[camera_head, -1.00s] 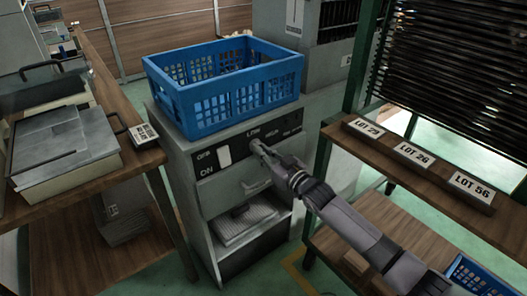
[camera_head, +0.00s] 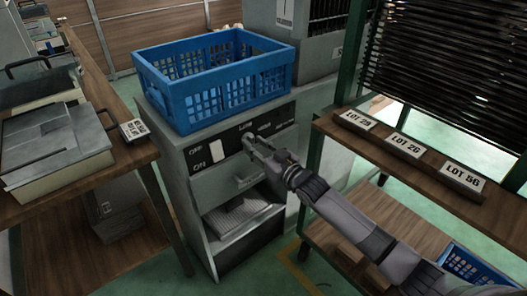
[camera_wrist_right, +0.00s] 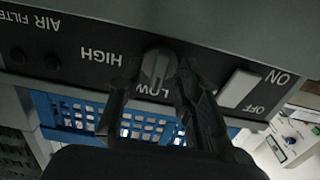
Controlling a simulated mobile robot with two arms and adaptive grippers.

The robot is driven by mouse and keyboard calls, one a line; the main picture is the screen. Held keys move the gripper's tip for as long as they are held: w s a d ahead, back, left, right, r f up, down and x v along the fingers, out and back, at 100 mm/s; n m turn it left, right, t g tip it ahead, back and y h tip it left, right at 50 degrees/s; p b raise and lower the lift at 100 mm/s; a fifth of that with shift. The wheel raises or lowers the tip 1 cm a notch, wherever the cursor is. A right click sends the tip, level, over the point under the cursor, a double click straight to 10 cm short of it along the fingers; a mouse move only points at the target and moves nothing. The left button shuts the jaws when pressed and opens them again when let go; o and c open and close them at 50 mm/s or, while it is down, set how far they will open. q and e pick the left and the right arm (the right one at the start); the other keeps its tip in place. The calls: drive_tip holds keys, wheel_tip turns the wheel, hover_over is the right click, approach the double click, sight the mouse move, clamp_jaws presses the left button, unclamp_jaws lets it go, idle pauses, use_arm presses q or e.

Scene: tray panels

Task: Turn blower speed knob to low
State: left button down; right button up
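The grey machine has a dark control panel. In the right wrist view, upside down, the blower speed knob (camera_wrist_right: 158,64) is a dark round knob with a raised ridge. The ridge runs roughly up and down in that picture. LOW is printed just below the knob there, HIGH to its left. My right gripper (camera_head: 251,142) is at the panel under the word LOW in the head view and hides the knob there. In the wrist view its two dark fingers (camera_wrist_right: 157,78) lie close along both sides of the knob and appear shut on it. My left gripper is not in view.
A white OFF/ON switch (camera_head: 215,151) is beside the knob. A blue crate (camera_head: 216,108) stands on top of the machine. A wooden shelf with lot labels (camera_head: 405,145) is at the right, a workbench (camera_head: 93,184) at the left.

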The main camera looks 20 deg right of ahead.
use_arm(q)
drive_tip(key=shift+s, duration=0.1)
use_arm(e)
drive_tip(key=v, duration=1.1)
drive_tip(key=shift+s+d, duration=0.15)
drive_tip(key=shift+s, duration=0.25)
